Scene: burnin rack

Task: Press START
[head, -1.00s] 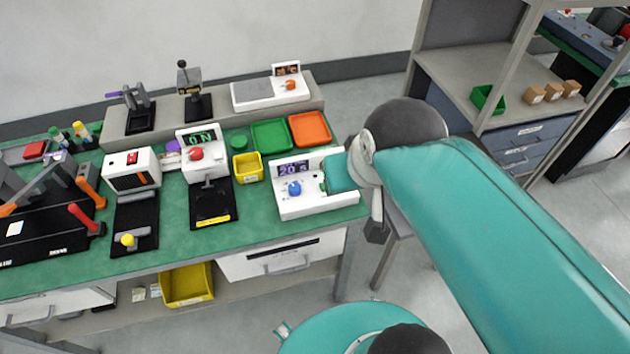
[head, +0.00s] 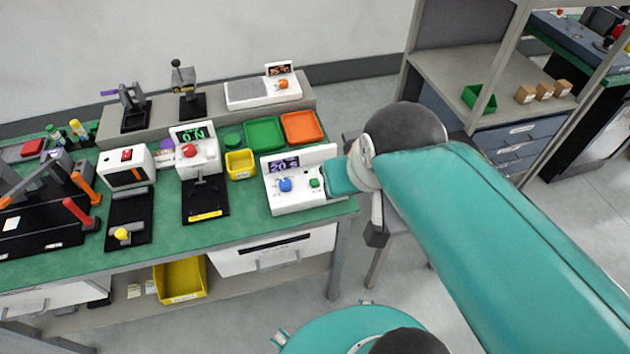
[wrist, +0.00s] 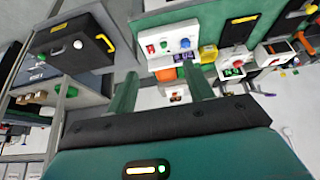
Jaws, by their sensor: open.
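A white box unit (head: 300,200) with a purple-lit display, a blue knob (head: 285,185) and a green button (head: 314,183) stands at the bench's right front. No START lettering is legible. In the wrist view the same unit (wrist: 171,57) shows its green button (wrist: 163,44), blue knob (wrist: 185,43) and a red part (wrist: 150,48). My gripper (wrist: 160,72) is open and empty, its two green fingers apart, with the unit beyond them. In the head view my arm hides the fingertips; its teal end is beside the unit's right side, and the button is uncovered.
The green bench (head: 240,222) carries a white unit with a red knob (head: 196,155), a yellow bin (head: 240,164), and green (head: 265,134) and orange (head: 301,127) trays behind the box unit. A shelf unit (head: 445,78) stands at right, with floor between.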

